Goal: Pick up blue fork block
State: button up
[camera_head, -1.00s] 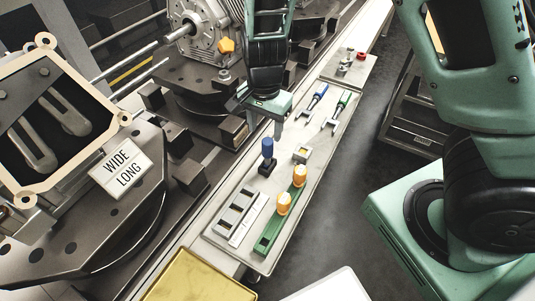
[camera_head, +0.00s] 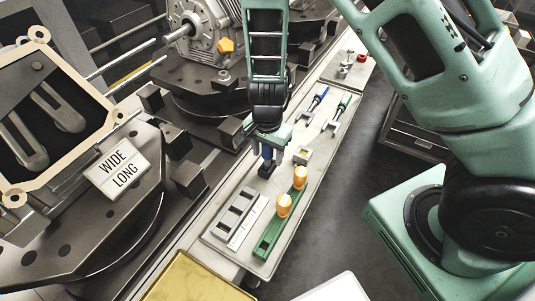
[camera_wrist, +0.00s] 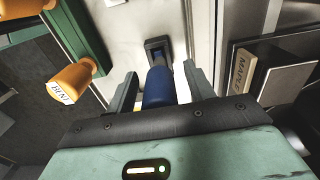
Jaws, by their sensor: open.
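The blue fork block, a blue cylindrical handle on a dark forked base, stands upright on the pale tray (camera_head: 300,170). In the head view its blue part (camera_head: 267,153) shows just under my gripper (camera_head: 268,146). In the wrist view the blue handle (camera_wrist: 158,88) lies between the fingers of my gripper (camera_wrist: 160,72), with its dark U-shaped base (camera_wrist: 157,47) beyond. The fingers are open, with a gap visible on both sides of the handle. The lower handle end is hidden by my gripper body.
A green holder (camera_head: 266,238) with two orange knobs (camera_head: 300,177) is to the right. A slotted grey block (camera_head: 240,213) is nearer the front. Blue-handled (camera_head: 314,104) and green-handled (camera_head: 337,112) fork tools lie farther back. Dark fixtures (camera_head: 185,180) border the tray's left.

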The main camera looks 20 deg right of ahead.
grip_shut()
jog(key=shift+r, duration=0.1)
